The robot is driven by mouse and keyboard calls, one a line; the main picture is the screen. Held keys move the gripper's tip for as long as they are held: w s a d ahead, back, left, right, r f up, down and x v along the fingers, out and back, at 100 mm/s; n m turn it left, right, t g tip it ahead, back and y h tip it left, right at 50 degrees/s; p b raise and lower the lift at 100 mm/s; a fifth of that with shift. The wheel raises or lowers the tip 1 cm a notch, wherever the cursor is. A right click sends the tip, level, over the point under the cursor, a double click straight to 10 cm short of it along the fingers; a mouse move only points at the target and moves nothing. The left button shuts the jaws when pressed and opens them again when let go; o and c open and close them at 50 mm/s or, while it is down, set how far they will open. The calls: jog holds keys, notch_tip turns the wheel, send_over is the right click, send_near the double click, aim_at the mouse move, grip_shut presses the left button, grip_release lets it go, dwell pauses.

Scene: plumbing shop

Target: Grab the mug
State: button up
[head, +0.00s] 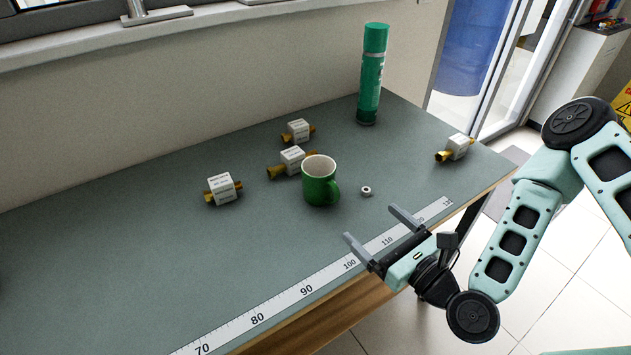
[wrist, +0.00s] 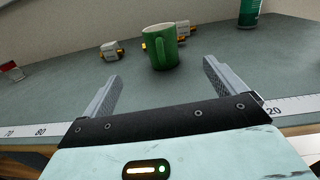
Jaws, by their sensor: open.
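A green mug (head: 318,187) with a pale inside stands upright near the middle of the bench in the head view, its handle on the right side. My gripper (head: 377,227) is open and empty over the bench's front edge, in front of the mug and to its right, apart from it.
Several white-and-brass valves, one at left (head: 222,189) and one at right (head: 455,148), lie on the bench (head: 110,260). A small nut (head: 366,191) lies right of the mug. A green spray can (head: 371,80) stands behind. A ruler strip (head: 300,290) runs along the front edge.

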aim_at(324, 179)
jog(key=shift+w+f+m+b, duration=0.1)
jog(key=shift+w+m+b, duration=0.2)
jog(key=b+x, duration=0.3)
jog(key=b, duration=0.1)
jog(key=shift+w+a+f+b, duration=0.15)
jog(key=shift+w+b, duration=0.15)
jog(key=shift+b, duration=0.05)
jog(key=x, duration=0.2)
jog(key=b+x, duration=0.1)
jog(key=x, duration=0.2)
jog(key=r+b+x, duration=0.1)
jog(key=x, duration=0.1)
jog(key=shift+w+a, duration=0.15)
jog(key=shift+f+p+x, duration=0.15)
jog(key=shift+p+x, duration=0.1)
jog(key=shift+x, duration=1.25)
jog(key=shift+f+p+x, duration=0.15)
jog(key=shift+p+x, duration=0.1)
jog(key=shift+x, duration=1.2)
jog(key=shift+a, duration=0.15)
jog(key=c, duration=1.3)
